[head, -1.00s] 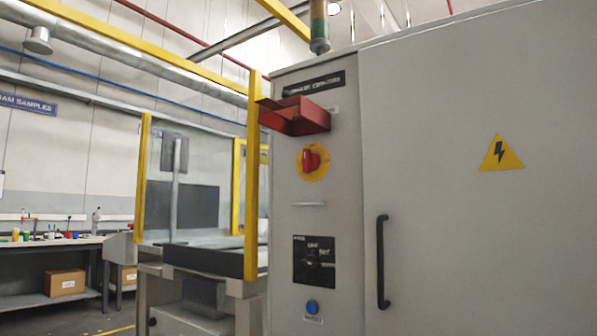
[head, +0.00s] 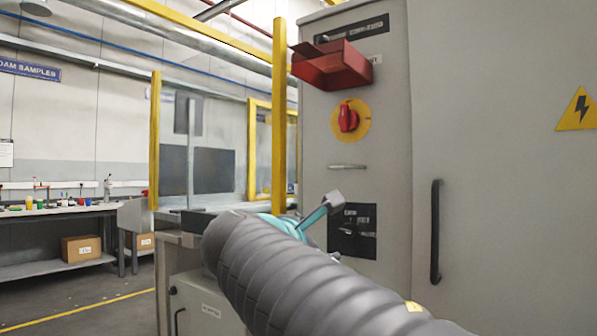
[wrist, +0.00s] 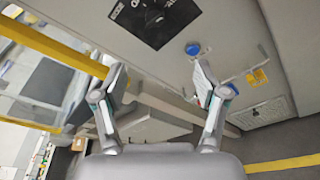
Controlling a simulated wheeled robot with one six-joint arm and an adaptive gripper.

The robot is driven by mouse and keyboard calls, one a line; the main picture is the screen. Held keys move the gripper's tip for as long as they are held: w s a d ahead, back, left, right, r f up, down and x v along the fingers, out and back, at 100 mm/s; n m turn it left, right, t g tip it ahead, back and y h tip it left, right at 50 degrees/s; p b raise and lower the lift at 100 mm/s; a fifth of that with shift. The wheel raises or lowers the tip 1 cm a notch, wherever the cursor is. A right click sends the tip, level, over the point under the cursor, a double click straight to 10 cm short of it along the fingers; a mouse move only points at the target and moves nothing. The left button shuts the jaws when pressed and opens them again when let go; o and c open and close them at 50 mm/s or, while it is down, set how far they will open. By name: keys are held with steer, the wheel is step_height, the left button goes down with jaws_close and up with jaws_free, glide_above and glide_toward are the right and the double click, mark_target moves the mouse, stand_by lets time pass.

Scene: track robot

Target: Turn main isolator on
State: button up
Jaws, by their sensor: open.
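The grey control cabinet (head: 385,180) carries a red rotary switch (head: 348,118) on a round yellow plate, its grip roughly upright. Below it is a black plate (head: 352,230) with a black knob; its lettering is too small to read. My gripper (wrist: 160,85) is open and empty, with its two fingers spread apart in the wrist view. In the head view my arm covers most of the gripper; one finger shows left of the black plate, below the red switch. The wrist view shows the black plate (wrist: 155,18) and a blue button (wrist: 192,48), but not the red switch.
A red box-like hood (head: 333,68) juts out above the red switch. A small metal bar (head: 346,167) lies below it, and a black door handle (head: 436,230) stands to the right. A yellow-framed guard (head: 280,120) is close on the left.

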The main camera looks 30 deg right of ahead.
mark_target(343, 122)
step_height(343, 122, up, 18)
steer(key=w+n+h, duration=0.2)
steer(key=n+h, duration=0.3)
steer(key=h, duration=0.2)
steer(key=p+x, duration=0.3)
steer(key=x, duration=1.1)
steer(key=c, duration=1.2)
